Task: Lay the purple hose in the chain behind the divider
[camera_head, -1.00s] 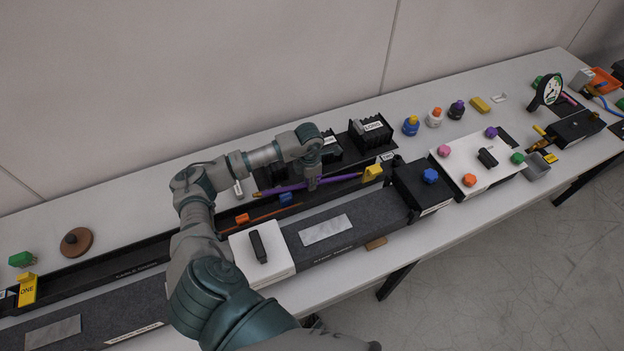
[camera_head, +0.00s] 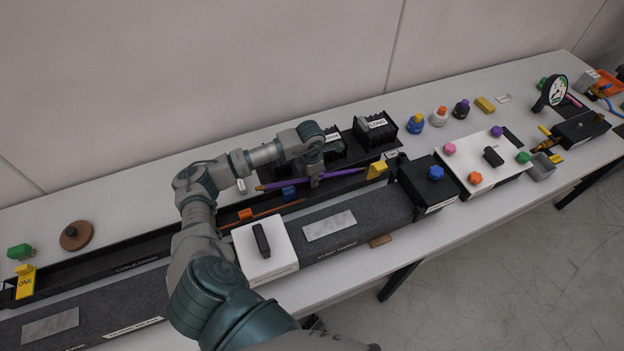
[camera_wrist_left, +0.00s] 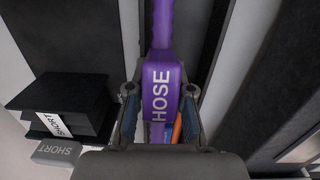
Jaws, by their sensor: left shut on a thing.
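The purple hose (camera_head: 345,174) is a slim rod with an orange-yellow left end, held lengthwise over the long black cable chain trough (camera_head: 110,270). My left gripper (camera_head: 316,180) is shut on the hose near its middle. In the left wrist view the hose (camera_wrist_left: 162,25) runs between the two fingers, with a wide block lettered HOSE at the grip. An orange line (camera_head: 275,209) lies in the trough, with an orange block and a blue block (camera_head: 288,193) near it. I cannot make out the divider clearly. The right gripper is out of view.
Black racks labelled LONG (camera_head: 376,130) and SHORT (camera_wrist_left: 65,105) stand behind the trough. A yellow block (camera_head: 377,170) is at the trough's right end, beside a black box with a blue knob (camera_head: 436,173). A white block (camera_head: 264,250) with a black handle sits in front.

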